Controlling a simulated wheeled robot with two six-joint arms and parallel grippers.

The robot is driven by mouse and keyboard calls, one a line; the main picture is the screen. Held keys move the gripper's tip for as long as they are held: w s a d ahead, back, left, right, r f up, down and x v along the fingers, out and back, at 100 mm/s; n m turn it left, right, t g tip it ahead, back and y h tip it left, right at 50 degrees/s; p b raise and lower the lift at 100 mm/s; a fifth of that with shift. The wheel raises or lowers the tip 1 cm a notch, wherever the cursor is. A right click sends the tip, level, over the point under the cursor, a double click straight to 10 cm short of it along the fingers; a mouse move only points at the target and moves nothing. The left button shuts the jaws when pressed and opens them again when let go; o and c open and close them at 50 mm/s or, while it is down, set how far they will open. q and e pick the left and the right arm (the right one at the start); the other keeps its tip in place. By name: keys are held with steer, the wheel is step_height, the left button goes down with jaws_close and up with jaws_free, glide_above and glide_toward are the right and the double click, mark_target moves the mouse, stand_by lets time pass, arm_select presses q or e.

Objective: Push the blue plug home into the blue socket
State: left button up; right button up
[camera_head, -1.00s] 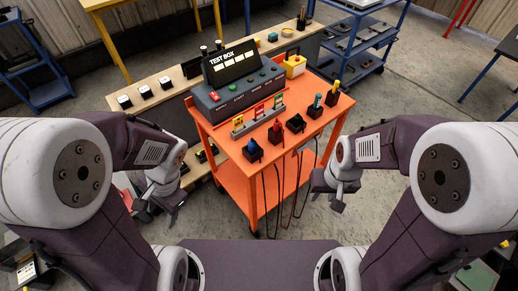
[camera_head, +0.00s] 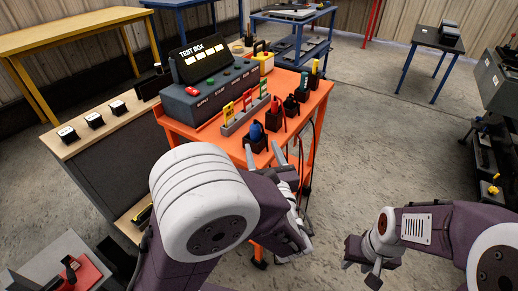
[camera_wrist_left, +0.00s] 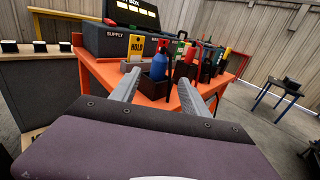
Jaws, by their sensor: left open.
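The blue plug (camera_head: 256,132) stands upright in a dark block (camera_head: 254,145) on the orange cart. In the left wrist view the blue plug (camera_wrist_left: 159,66) shows beyond and between the finger ends. I cannot make out a separate blue socket, nor how deep the plug sits. My left gripper (camera_head: 265,156) is open and empty, its two fingers apart and pointing at the plug from the near side; it also shows in the left wrist view (camera_wrist_left: 160,92). My right gripper (camera_head: 366,265) hangs over the floor at the lower right, away from the cart; its jaw state is unclear.
On the cart (camera_head: 215,139), a red plug (camera_head: 277,113) and several others stand in a row right of the blue one, cables hanging down. Behind are a rack with coloured tags (camera_head: 247,113) and the test box (camera_head: 207,88).

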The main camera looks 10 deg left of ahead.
mark_target(256, 134)
arm_select(q)
steer(key=shift+w+a+r, duration=0.1)
steer(key=shift+a, duration=0.05)
steer(key=b+x, duration=0.1)
steer(key=x, duration=0.7)
steer(key=shift+w+a+b, duration=0.15)
steer(key=shift+w+b, duration=0.2)
jaws_close()
